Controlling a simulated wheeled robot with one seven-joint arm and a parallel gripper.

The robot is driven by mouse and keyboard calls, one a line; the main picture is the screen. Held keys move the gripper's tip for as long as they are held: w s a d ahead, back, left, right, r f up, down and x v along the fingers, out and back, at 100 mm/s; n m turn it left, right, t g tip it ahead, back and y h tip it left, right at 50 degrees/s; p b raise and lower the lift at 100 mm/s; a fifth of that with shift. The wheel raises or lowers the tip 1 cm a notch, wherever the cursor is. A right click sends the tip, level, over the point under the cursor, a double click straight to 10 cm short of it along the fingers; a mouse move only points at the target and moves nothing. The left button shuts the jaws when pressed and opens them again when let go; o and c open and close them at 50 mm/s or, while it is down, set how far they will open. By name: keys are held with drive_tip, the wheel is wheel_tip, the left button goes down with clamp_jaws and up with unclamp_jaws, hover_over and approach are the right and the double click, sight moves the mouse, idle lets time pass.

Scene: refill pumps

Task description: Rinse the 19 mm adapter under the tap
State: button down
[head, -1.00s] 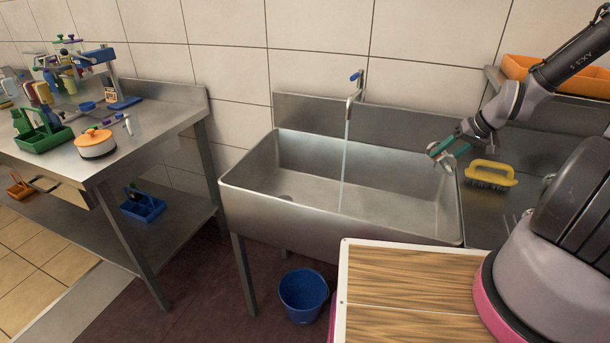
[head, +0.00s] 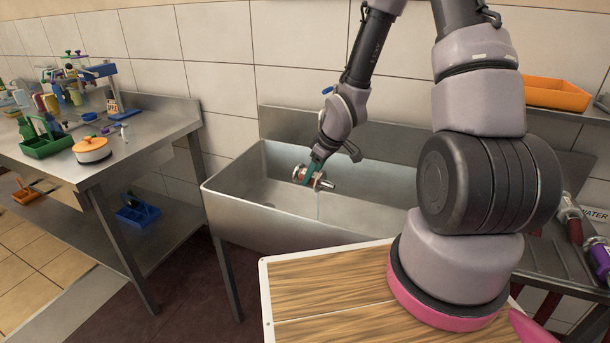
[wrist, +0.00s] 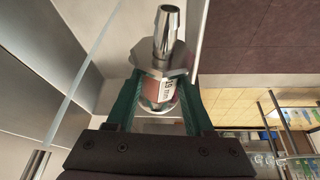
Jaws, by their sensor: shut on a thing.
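My gripper (head: 312,174) is over the sink basin (head: 262,192) and shut on the adapter. The adapter (head: 325,184) is a metal fitting with a barbed end, a hex collar and a reddish body. In the wrist view the adapter (wrist: 166,45) sits between the teal fingers (wrist: 160,103), and its label reads 19 mm. In the wrist view the stream (wrist: 88,75) passes left of the adapter.
An orange tray (head: 556,95) sits on a shelf at right. The basin's left side is clear.

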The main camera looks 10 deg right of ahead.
drive_tip(key=w+d+f, duration=0.2)
drive_tip(key=w+d, duration=0.1)
drive_tip(key=w, duration=0.3)
drive_tip(key=w+d+f+n, duration=0.1)
drive_tip(key=w+d+f, duration=0.1)
drive_tip(key=w+d, duration=0.2)
drive_tip(key=shift+w+f+n, duration=0.15)
drive_tip(key=shift+w+n, duration=0.15)
drive_tip(key=shift+w, duration=0.85)
drive_tip(key=shift+a, duration=0.1)
idle(2.5)
drive_tip(key=s+a+r, duration=0.4)
drive_tip(key=s+a, duration=0.1)
drive_tip(key=s, duration=0.3)
drive_tip(key=shift+s+a, duration=0.15)
drive_tip(key=shift+a, duration=0.1)
idle(0.5)
drive_tip(key=w+d+r+m+t+h, duration=0.1)
drive_tip(key=d+m+h, duration=0.3)
drive_tip(key=d+m, duration=0.6)
drive_tip(key=shift+d+r+m+h, duration=0.3)
drive_tip(key=shift+r+m, duration=0.2)
drive_tip(key=shift+m, duration=0.1)
